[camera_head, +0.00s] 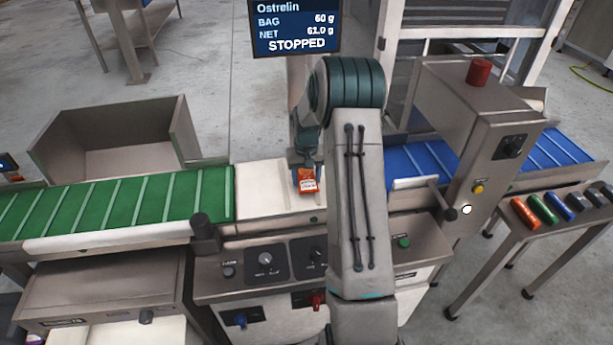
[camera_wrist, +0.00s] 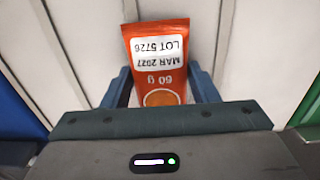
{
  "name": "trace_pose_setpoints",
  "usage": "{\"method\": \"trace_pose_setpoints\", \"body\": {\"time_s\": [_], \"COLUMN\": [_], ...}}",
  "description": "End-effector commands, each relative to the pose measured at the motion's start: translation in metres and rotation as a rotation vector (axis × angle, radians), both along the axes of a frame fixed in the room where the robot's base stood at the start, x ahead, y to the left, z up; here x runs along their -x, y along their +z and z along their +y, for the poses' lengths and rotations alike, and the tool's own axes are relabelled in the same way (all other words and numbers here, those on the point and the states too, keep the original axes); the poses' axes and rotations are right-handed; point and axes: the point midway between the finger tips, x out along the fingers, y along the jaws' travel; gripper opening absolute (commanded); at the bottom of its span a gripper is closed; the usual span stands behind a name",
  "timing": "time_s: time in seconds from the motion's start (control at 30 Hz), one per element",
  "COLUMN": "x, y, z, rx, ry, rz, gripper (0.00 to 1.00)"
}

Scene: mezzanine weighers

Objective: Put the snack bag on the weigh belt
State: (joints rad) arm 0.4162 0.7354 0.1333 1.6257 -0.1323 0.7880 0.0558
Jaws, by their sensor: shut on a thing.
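An orange snack bag (camera_head: 307,181) with a white date label shows over the white weigh belt (camera_head: 262,191) in the head view. In the wrist view the snack bag (camera_wrist: 160,70) sits between the two blue fingers of my gripper (camera_wrist: 162,88), its printing upside down. My gripper (camera_head: 306,168) is shut on the bag. The white weigh belt (camera_wrist: 88,40) lies behind the bag in the wrist view. I cannot tell whether the bag touches the belt. Part of the belt is hidden behind my arm.
A green belt (camera_head: 130,203) adjoins on the left and a blue belt (camera_head: 425,158) on the right. The display (camera_head: 293,27) reads STOPPED, bag 60 g, net 61.0 g. A steel detector housing (camera_head: 480,110) stands right. An open bin (camera_head: 115,140) stands behind the green belt.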

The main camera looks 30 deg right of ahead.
Motion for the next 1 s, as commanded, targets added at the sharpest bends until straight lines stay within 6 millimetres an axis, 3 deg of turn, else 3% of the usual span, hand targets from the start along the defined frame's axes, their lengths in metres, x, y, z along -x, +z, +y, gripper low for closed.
{"method": "trace_pose_setpoints", "body": {"time_s": [0.17, 0.2, 0.27, 0.67, 1.0], "x": [0.0, 0.0, 0.0, 0.0, -0.001], "y": [-0.004, -0.003, -0.003, 0.006, 0.074], "z": [0.0, 0.0, 0.0, 0.0, 0.0], "rx": [0.0, 0.0, 0.0, 0.0, 0.002], "ry": [0.0, 0.0, 0.0, 0.0, 0.0], "rz": [0.0, 0.0, 0.0, -0.001, -0.004], "gripper": [0.31, 0.62, 0.76, 0.76, 0.76]}}
